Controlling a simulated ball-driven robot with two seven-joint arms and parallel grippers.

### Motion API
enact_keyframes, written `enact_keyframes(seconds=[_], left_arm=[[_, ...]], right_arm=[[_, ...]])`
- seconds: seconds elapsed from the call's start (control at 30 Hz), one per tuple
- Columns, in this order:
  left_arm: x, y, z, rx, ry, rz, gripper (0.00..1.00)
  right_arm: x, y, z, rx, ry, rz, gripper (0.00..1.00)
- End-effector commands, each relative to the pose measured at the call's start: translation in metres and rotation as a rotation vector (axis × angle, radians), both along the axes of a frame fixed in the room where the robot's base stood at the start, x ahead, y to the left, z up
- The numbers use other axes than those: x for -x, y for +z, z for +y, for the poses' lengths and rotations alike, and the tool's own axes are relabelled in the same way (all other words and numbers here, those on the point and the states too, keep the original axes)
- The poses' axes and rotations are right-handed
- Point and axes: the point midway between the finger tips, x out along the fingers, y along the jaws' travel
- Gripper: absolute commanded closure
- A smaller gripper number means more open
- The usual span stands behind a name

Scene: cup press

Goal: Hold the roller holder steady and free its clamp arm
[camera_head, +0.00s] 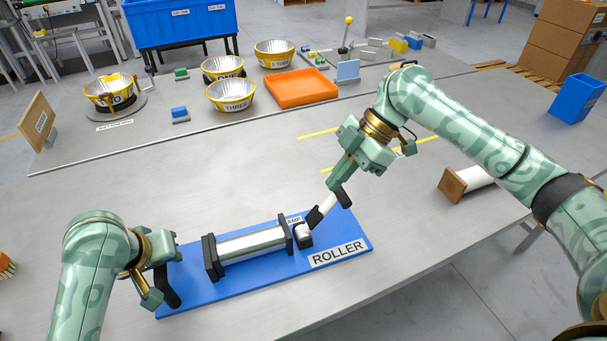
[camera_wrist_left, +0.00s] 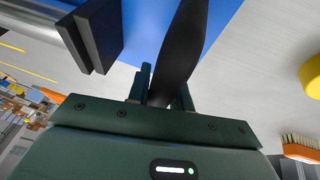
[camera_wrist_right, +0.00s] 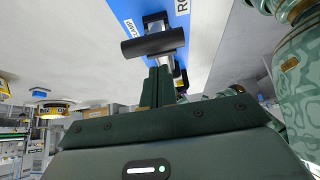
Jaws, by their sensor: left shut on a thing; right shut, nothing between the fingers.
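The roller holder is a blue base plate (camera_head: 345,241) labelled ROLLER, with a silver roller (camera_head: 253,244) between black end blocks. My left gripper (camera_head: 166,272) is shut on the black grip handle (camera_head: 172,292) at the plate's left end; the left wrist view also shows this handle (camera_wrist_left: 182,50) between the fingers. The clamp arm (camera_head: 324,207), pale with black parts, rises tilted from the plate's right end and ends in a black crossbar (camera_wrist_right: 155,46). My right gripper (camera_wrist_right: 160,82) is shut and empty, its fingertips close to the crossbar; I cannot tell whether they touch.
A white roller with a brown square end (camera_head: 455,185) lies to the right of the holder. Yellow-rimmed bowls (camera_head: 231,95), an orange tray (camera_head: 301,88) and small blocks stand at the back. The grey table between is clear.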

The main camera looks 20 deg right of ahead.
Motion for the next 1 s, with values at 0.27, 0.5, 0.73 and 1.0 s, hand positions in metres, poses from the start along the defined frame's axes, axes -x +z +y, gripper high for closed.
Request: enact_keyframes(seconds=[0.27,0.5,0.73,1.0], left_arm=[[0.002,-0.005,-0.001,-0.002,-0.002,0.012,1.00],[0.002,-0.005,-0.001,-0.002,-0.003,0.012,1.00],[0.002,-0.005,0.000,-0.002,-0.003,0.012,1.00],[0.002,-0.005,0.001,-0.006,-0.001,0.010,1.00]], right_arm=[[0.000,-0.008,-0.007,0.000,0.000,0.000,1.00],[0.000,-0.009,-0.009,0.002,-0.001,0.001,1.00],[0.002,-0.025,-0.033,0.003,-0.001,0.002,1.00],[0.002,-0.028,-0.036,0.012,-0.001,0.004,1.00]])
